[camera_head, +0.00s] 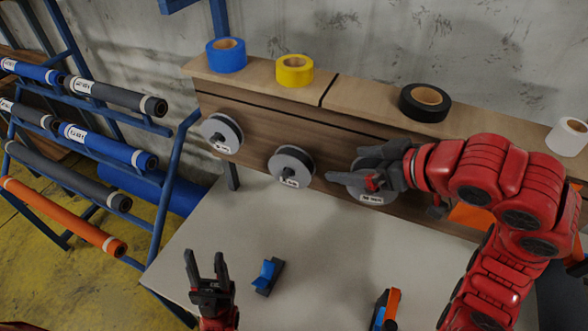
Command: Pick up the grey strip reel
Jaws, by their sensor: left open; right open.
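Three silver-sided reels hang on the front of the wooden shelf unit: a left reel (222,133), a middle reel (291,166) and a right reel (368,194). Each carries a small white label; the left and middle ones show dark strip at the rim. I cannot tell from colour which is the grey strip reel. My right gripper (346,165) is open in front of the right reel and hides its upper part. Whether it touches that reel is unclear. My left gripper (204,257) is open and empty, pointing up over the table's front left.
Blue tape (226,55), yellow tape (294,70), black tape (425,102) and white tape (567,137) stand on the shelf top. A blue-and-black tool (267,275) and an orange-and-blue tool (385,309) lie on the table (320,235). A rack of rolls (105,145) stands left.

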